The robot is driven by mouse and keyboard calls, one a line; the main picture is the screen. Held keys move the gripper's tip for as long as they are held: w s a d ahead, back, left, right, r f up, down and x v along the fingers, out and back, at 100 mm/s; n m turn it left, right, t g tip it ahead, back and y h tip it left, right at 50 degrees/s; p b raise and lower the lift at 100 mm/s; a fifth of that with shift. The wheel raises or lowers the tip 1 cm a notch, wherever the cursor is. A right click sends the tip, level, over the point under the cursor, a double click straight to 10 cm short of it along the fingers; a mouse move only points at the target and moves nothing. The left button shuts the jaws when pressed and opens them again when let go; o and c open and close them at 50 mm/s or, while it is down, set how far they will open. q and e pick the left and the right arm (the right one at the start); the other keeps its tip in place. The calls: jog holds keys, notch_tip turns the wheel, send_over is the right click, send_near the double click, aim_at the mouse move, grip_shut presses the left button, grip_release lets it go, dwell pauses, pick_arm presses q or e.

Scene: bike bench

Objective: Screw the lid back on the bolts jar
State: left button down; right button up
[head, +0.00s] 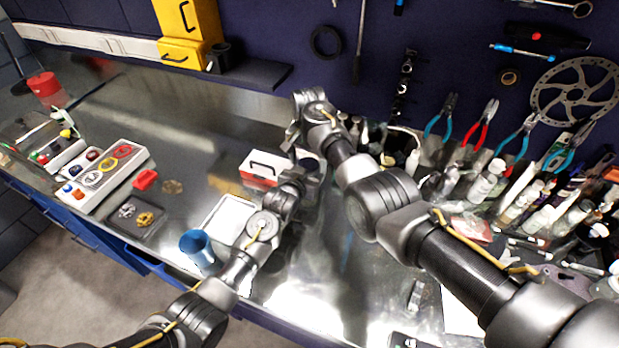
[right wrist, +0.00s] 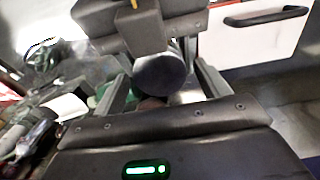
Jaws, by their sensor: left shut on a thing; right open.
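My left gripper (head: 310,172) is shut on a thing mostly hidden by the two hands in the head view. My right gripper (head: 295,137) is just above and beside it, open. In the right wrist view, a round dark-faced thing (right wrist: 160,75), which looks like the jar or its lid, sits between the open fingers of the right gripper (right wrist: 162,90), with a gap on the right side. The dark body of my left gripper (right wrist: 140,25) crosses just behind it. I cannot tell whether the lid is on the jar or apart from it.
A red and white case (head: 262,168) with a black handle stands just left of the hands. A blue cup (head: 197,247) and a white tray (head: 226,216) are nearer the front edge. Several bottles (head: 487,180) crowd the right side.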

jog(key=c, duration=1)
jog(key=shift+m, duration=0.7)
jog(key=o, duration=1.1)
jog(key=shift+r, duration=2.25)
jog(key=shift+c, duration=0.3)
